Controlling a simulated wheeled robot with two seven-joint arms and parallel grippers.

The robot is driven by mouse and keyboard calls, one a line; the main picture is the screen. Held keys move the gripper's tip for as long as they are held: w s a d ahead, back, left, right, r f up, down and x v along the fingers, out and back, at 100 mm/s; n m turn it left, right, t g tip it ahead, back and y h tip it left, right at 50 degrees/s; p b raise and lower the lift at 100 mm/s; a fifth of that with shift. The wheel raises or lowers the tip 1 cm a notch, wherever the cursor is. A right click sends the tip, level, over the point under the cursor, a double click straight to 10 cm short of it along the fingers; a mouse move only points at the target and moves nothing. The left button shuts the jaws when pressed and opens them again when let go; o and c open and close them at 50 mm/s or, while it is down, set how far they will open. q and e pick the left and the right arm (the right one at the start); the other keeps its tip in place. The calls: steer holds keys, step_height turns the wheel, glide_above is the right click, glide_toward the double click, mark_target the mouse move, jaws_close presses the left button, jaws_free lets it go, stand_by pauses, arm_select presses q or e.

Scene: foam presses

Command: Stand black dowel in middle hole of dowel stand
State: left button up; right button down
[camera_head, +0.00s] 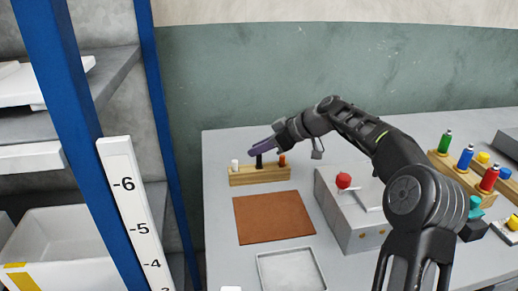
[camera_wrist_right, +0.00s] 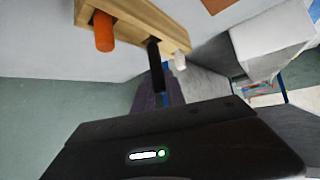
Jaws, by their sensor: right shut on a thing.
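The wooden dowel stand (camera_head: 245,179) sits at the back left of the table, with a white dowel (camera_head: 235,164) at its left end and an orange dowel (camera_head: 282,160) at its right end. The black dowel (camera_head: 259,161) is upright at the stand's middle, between the other two. My right gripper (camera_head: 262,148), with purple fingers, is shut on its upper part. In the right wrist view the black dowel (camera_wrist_right: 154,62) runs from the fingers to the stand's middle; how deep it sits is hidden. My left gripper is out of view.
A brown mat (camera_head: 272,217) and a pale tray (camera_head: 290,270) lie in front of the stand. A grey box with a red knob (camera_head: 343,181) stands to the right. A rack of coloured bottles (camera_head: 465,158) is at far right. Blue shelf posts (camera_head: 160,100) rise at left.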

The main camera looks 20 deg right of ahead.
mark_target(259, 166)
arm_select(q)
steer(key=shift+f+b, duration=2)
arm_select(e)
steer(key=shift+f, duration=2)
steer(key=c, duration=1.3)
jaws_free()
steer(key=shift+f, duration=0.1)
steer(key=shift+s, duration=0.1)
